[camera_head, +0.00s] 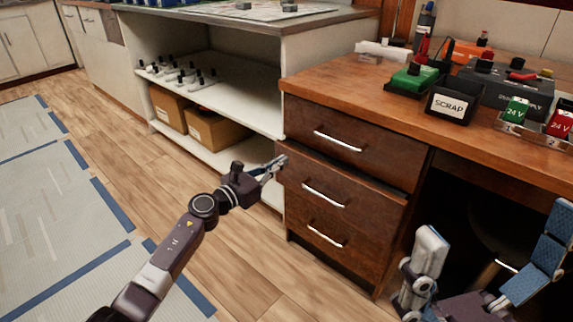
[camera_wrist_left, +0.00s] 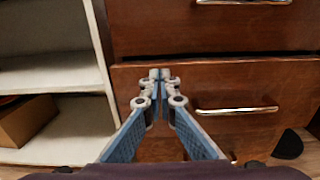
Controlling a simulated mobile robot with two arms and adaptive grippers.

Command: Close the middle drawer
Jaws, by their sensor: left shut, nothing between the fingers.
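The brown wooden middle drawer (camera_head: 355,193) is in the desk's drawer stack, with a silver bar handle (camera_head: 322,195). Its front stands slightly proud of the top drawer (camera_head: 345,135), with a dark gap along its upper edge. In the left wrist view the middle drawer (camera_wrist_left: 235,85) fills the area ahead, its handle (camera_wrist_left: 236,110) right of the fingers. My left gripper (camera_head: 281,162) is shut and empty at the drawer's upper left part; its fingertips (camera_wrist_left: 160,74) overlap the front, and contact is unclear. My right gripper (camera_head: 499,220) is open and empty at lower right.
The bottom drawer (camera_head: 312,222) is below. A white shelf unit (camera_head: 255,90) with cardboard boxes (camera_head: 212,130) stands left of the desk. The desktop (camera_head: 335,75) holds a green device, a SCRAP bin (camera_head: 452,106) and a power supply. Open floor lies left and in front.

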